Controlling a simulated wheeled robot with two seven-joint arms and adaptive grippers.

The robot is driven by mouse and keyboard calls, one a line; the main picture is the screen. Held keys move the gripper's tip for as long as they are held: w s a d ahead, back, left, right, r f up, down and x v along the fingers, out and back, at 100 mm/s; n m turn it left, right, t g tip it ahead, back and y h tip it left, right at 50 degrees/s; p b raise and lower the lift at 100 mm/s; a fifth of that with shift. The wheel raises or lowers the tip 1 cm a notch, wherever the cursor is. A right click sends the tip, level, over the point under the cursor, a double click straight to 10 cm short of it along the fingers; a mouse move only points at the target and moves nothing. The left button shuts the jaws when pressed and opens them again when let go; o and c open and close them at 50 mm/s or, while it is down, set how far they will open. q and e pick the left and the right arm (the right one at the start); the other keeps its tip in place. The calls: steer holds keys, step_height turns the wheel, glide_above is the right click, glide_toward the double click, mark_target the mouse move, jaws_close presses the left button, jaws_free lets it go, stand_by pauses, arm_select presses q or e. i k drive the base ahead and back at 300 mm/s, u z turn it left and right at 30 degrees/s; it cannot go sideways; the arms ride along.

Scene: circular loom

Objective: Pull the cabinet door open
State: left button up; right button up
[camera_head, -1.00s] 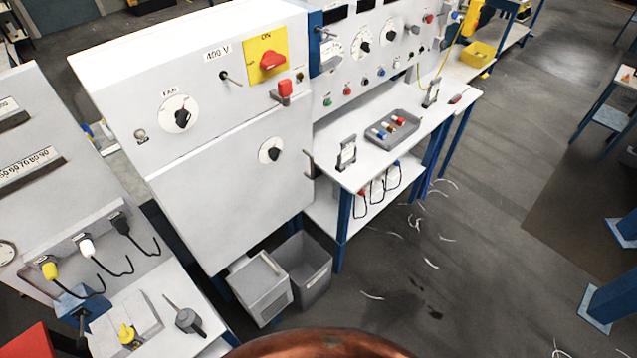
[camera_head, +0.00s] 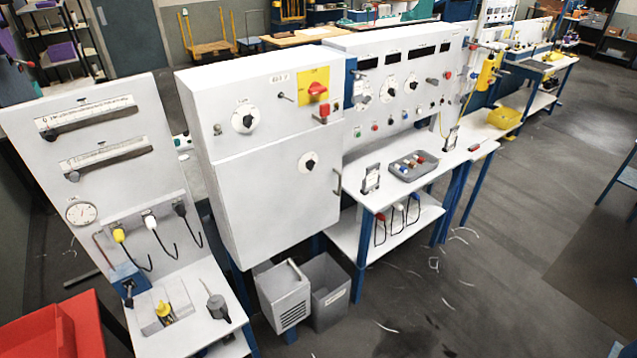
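The white cabinet (camera_head: 240,150) stands left of centre. Its lower front is a door (camera_head: 270,205) that looks shut, with a black round knob (camera_head: 308,161) near its upper right. A dark bar handle (camera_head: 337,182) sticks out at the door's right edge. The upper panel carries a dial (camera_head: 244,119), a red switch on a yellow plate (camera_head: 315,88) and a red lever (camera_head: 323,112). Neither of my grippers shows in this view.
A workbench with a control panel (camera_head: 395,85) adjoins the cabinet's right side, with a grey tray (camera_head: 413,166) on it. Grey bins (camera_head: 327,290) stand on the floor below. A panel with gauges (camera_head: 95,130) stands left. The floor at right is mostly clear.

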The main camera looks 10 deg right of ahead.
mark_target(272, 203)
steer(key=u, duration=0.45)
steer(key=i, duration=1.4)
steer(key=z, duration=0.7)
